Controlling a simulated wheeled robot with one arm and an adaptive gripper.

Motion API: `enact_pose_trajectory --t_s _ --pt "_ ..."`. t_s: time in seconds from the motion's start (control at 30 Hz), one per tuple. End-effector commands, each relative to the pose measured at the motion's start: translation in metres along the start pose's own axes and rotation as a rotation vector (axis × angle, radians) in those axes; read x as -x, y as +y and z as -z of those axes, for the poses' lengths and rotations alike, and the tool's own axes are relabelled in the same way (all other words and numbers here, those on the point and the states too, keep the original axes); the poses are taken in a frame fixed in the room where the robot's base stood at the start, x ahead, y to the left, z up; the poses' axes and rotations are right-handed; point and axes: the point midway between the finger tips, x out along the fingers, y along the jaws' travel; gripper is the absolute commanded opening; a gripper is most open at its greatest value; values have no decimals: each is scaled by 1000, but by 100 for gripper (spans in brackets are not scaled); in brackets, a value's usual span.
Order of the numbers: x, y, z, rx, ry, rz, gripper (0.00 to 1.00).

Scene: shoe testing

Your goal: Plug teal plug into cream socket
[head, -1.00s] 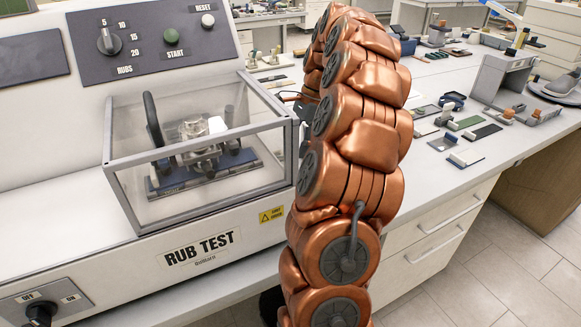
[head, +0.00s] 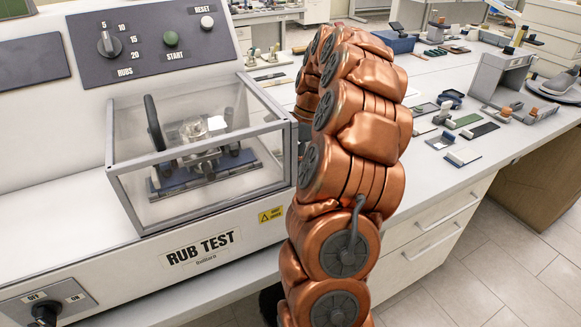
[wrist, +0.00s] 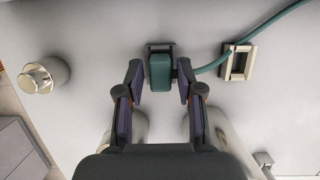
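In the wrist view a teal plug (wrist: 160,72) sits at a dark-framed holder (wrist: 160,47) at upper centre. How far it is seated there I cannot tell. Its teal cable (wrist: 268,24) leaves to the right and passes by the upper edge of the cream socket (wrist: 249,64). This socket stands right of the plug, with a dark, empty-looking opening. My gripper (wrist: 159,78) is open, one finger on each side of the plug, with a small gap visible on both sides. In the head view my copper arm hides the gripper, plug and socket.
A silver knob-like post (wrist: 40,79) stands at the left in the wrist view. In the head view the rub test machine (head: 75,215) with its clear box fills the left. Small samples (head: 478,130) and a grey stand (head: 497,75) lie on the bench at the right.

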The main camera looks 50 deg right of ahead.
Motion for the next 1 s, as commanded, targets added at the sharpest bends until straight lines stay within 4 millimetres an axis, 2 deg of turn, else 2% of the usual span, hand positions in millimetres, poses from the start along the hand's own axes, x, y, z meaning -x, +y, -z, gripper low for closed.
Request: enact_pose_trajectory --t_s 0.03,0.3,0.73,1.0 --pt "0 0 0 0 0 0 28" --pt "0 0 0 0 0 0 0" --pt "3 0 -1 0 0 1 0" --pt "35 -2 -10 1 3 4 0"
